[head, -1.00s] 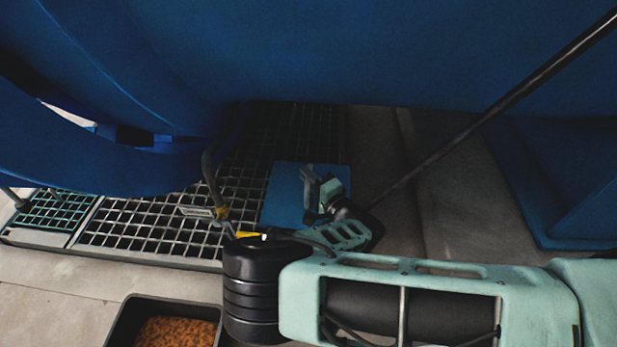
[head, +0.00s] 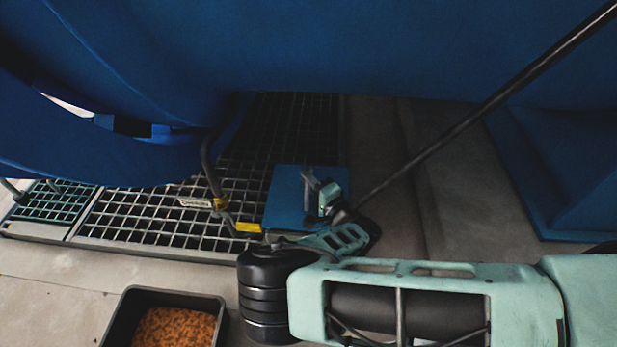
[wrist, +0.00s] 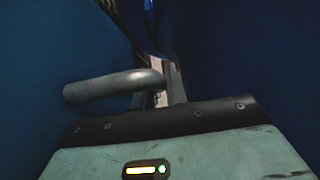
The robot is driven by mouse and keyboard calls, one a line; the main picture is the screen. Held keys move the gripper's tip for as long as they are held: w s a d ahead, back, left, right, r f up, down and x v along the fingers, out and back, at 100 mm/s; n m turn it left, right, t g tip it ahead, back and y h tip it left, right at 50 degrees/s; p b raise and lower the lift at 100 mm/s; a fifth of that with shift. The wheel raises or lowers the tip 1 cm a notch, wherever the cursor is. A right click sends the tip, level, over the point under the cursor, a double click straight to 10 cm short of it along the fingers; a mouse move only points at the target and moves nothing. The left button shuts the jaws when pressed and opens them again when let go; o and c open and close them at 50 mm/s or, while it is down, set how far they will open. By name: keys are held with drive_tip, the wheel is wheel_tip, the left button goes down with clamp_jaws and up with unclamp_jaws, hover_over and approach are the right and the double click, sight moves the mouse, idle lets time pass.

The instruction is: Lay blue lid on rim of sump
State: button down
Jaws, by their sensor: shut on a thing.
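The blue lid (head: 284,194) is a flat square plate, seen near the middle of the head view over the right end of the floor grating. My gripper (head: 316,196) is over the lid's right part and is shut on its handle. In the wrist view, a grey tubular handle (wrist: 115,87) runs up to my gripper (wrist: 168,88), with dark blue surfaces on both sides. I cannot make out the sump or its rim. What lies under the lid is hidden, and I cannot tell whether the lid touches anything below.
A large blue vessel (head: 330,50) overhangs the top. A bent pipe with a yellow handle (head: 248,227) stands just left of the lid. Metal grating (head: 150,220) covers the floor at left. A black bin (head: 128,310) of brown pellets stands in front. A dark rod (head: 480,115) slants at right.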

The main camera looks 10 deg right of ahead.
sight(289, 201)
drive_tip(key=shift+f, duration=0.3)
drive_tip(key=shift+p, duration=1.25)
idle(1.8)
drive_tip(key=shift+f+b, duration=0.5)
drive_tip(key=shift+f, duration=0.95)
idle(0.4)
